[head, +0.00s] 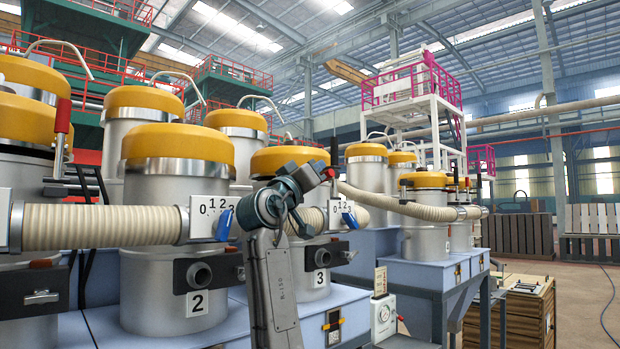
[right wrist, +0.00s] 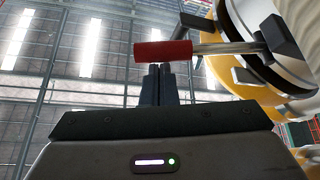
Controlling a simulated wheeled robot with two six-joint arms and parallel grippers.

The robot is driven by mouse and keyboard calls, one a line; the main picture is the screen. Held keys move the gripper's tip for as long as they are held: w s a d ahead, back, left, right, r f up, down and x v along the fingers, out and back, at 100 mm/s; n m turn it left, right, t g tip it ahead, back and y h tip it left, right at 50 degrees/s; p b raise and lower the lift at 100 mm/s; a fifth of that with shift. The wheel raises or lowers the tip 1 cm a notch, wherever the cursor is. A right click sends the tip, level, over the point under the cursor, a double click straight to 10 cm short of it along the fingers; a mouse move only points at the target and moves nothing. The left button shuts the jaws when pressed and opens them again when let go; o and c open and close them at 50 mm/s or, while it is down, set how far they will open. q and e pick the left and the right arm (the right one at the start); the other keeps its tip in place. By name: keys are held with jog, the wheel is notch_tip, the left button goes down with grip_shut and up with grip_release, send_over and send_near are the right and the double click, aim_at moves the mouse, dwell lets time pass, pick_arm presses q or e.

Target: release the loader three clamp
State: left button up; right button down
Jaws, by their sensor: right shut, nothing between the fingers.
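Loader three (head: 321,279) is a metal drum with a yellow lid and a "3" label, at the middle of the head view. Its clamp's red handle (head: 329,172) is beside the lid. In the right wrist view the red handle (right wrist: 163,51) lies crosswise on a metal rod that runs right to a black bracket. My right gripper (head: 321,175) is at the handle, mostly hidden by my wrist. In the right wrist view its dark fingers (right wrist: 160,70) are shut with their tips at the handle's lower edge; contact is unclear. My left gripper is out of view.
Loader two (head: 197,302) stands left of loader three. Ribbed hoses (head: 105,224) and dial plates with blue pointers (head: 225,224) are close to my right arm. A red upright clamp handle (head: 63,116) is at far left. A wooden cabinet (head: 525,310) stands at lower right, beside open floor.

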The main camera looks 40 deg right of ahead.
jog(key=f+b, duration=0.2)
jog(key=shift+s+f+m, duration=0.3)
jog(key=shift+s+f, duration=0.1)
jog(key=shift+f, duration=0.1)
dwell(0.3)
jog(key=shift+b, duration=0.3)
